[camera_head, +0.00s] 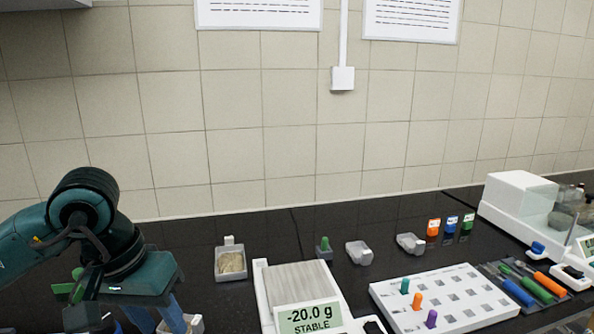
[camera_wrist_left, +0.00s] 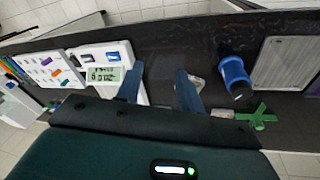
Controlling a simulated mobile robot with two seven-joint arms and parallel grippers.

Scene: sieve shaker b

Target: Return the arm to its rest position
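My left arm (camera_head: 85,215) comes in from the left, over the left end of the dark bench. Its left gripper (camera_head: 157,322) points down, with its two blue fingers partly cut off by the bottom edge. In the left wrist view the fingers of the left gripper (camera_wrist_left: 158,82) stand apart with nothing held between them. A small pale tray (camera_head: 194,324) is close by the right-hand finger; I cannot tell whether they touch. My right gripper is not in view.
A balance (camera_head: 267,300) reading -20.0 g stands right of the gripper. Behind are a tray of beige material (camera_head: 230,263) and small grey trays (camera_head: 359,252). A white peg rack (camera_head: 470,302) is further right. A blue cylinder (camera_wrist_left: 235,76) and a green knob (camera_wrist_left: 257,117) are near the gripper.

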